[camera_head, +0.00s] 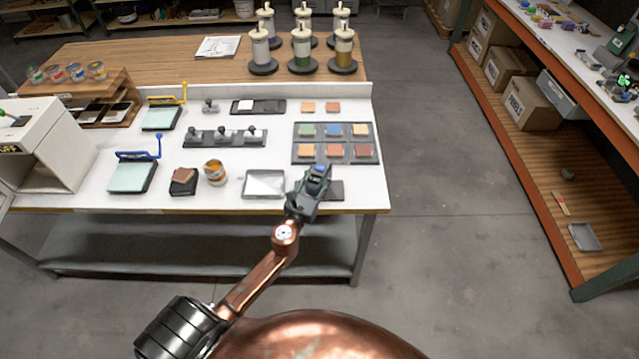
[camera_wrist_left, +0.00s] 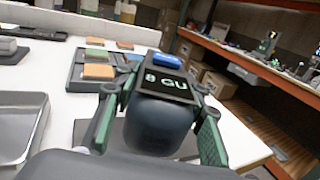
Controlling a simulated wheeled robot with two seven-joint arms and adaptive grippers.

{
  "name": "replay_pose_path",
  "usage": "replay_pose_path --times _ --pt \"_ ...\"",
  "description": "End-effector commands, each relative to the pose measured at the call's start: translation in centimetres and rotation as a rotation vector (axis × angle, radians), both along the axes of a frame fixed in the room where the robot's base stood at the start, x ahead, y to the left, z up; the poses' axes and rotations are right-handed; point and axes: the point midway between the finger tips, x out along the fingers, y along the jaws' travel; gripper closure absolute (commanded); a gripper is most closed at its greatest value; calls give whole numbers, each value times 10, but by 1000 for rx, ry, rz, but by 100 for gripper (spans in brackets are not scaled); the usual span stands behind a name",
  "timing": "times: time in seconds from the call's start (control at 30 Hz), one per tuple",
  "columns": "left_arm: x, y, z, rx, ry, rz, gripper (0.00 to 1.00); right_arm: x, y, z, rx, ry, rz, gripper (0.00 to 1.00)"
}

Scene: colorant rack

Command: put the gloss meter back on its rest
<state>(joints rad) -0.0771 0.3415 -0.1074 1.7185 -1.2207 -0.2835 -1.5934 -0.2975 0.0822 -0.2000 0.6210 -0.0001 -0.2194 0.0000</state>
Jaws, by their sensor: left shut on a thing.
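The gloss meter (camera_head: 320,169) is a small dark block with a blue button on top and a lit display. In the left wrist view the gloss meter (camera_wrist_left: 162,122) sits between the green-padded fingers. My left gripper (camera_head: 313,184) is shut on it, over the front right of the white table. A dark flat pad (camera_head: 336,190), which looks like the rest, lies just right of and behind the gripper, partly hidden. I cannot tell the gap between the meter and the pad. My right gripper is not in view.
A metal tray (camera_head: 264,184) lies left of the gripper. A dark panel holder (camera_head: 336,142) with coloured tiles lies behind it. An orange-topped can (camera_head: 214,172) stands farther left. The table's front edge is close to the gripper; open floor lies right.

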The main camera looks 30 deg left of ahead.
Motion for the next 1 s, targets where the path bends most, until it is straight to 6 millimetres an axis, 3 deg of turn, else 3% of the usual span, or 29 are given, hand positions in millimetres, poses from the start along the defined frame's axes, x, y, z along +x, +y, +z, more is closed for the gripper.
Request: replay_pose_path --times 0.3,0.7,0.73,1.0 --pt "6 2 -39 -2 1 1 100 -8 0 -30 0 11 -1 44" --pt "6 2 -40 0 -1 0 100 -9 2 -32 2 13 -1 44" --pt "5 2 -41 0 1 0 60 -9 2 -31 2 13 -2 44" --pt "5 2 -40 0 1 0 44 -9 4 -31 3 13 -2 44"
